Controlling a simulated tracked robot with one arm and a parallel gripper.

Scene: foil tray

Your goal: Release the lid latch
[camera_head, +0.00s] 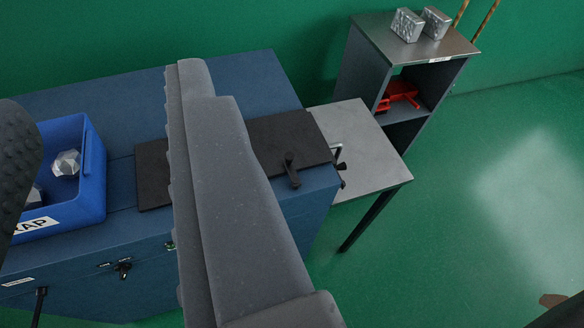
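A dark flat lid (285,140) lies on top of a blue cabinet (235,75). A black latch handle (291,170) stands near the lid's front right edge, and it looks closed over that edge, though I cannot tell for sure. My gripper (105,92) is in the foreground with its fingers wide apart. A grey ridged finger crosses the middle of the view and hides the centre of the lid. A dark dimpled finger shows at the left edge. Nothing is held between them, and the latch is right of the grey finger, apart from it.
A blue bin (93,180) with silvery foil lumps (67,163) stands at left on the cabinet. A black knob (123,270) is on the cabinet front. A grey side table (370,150) and a shelf (415,45) with red tools (402,92) stand right.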

